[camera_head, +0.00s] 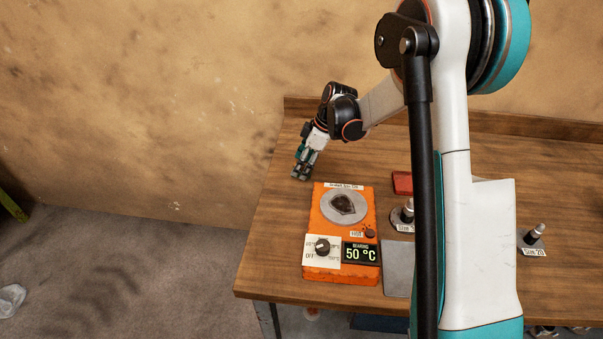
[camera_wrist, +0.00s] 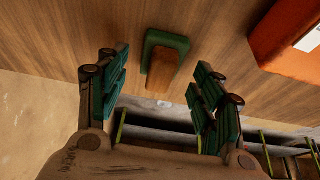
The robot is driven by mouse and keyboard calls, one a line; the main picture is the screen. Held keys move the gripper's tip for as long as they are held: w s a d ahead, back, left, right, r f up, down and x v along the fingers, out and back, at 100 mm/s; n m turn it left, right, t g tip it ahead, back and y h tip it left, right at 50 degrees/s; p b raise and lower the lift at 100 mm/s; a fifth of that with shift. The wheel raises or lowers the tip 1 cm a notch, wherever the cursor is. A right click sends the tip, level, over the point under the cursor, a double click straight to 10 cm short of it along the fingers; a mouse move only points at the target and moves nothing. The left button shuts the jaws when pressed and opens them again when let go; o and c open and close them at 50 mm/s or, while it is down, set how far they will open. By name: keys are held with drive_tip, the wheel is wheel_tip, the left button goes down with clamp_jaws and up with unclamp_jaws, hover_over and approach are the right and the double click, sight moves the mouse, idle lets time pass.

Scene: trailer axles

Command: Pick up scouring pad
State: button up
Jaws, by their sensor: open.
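The likely scouring pad is a small block with a green layer (camera_wrist: 168,39) and a brown, orange-tinted body. It is on the wooden table top in the wrist view, near the table edge. My gripper (camera_wrist: 159,80) is open, with one teal finger on each side of the block in the picture. The fingers look apart from the block, and I cannot tell how far above it they are. In the head view my gripper (camera_head: 305,163) is low over the table's left part. I cannot make out the pad there; the gripper may hide it.
An orange heater (camera_head: 368,208) with a round plate, knob and 50 °C display stands close to my gripper; it also shows in the wrist view (camera_wrist: 287,40). A red item (camera_head: 402,182) and metal posts are to the right. Bare wood (camera_head: 268,225) lies left of the heater.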

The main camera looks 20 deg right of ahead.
drive_tip(key=shift+w+a+f, duration=0.1)
drive_tip(key=shift+a+f, duration=0.05)
drive_tip(key=shift+f, duration=0.3)
drive_tip(key=c, duration=1.1)
drive_tip(key=shift+c, duration=0.2)
drive_tip(key=shift+r, duration=0.2)
wheel_tip(320, 180, up, 20)
drive_tip(key=p, duration=0.5)
drive_tip(key=shift+p, duration=0.35)
drive_tip(key=shift+f, duration=0.15)
drive_tip(key=o, duration=0.5)
drive_tip(key=c, duration=0.4)
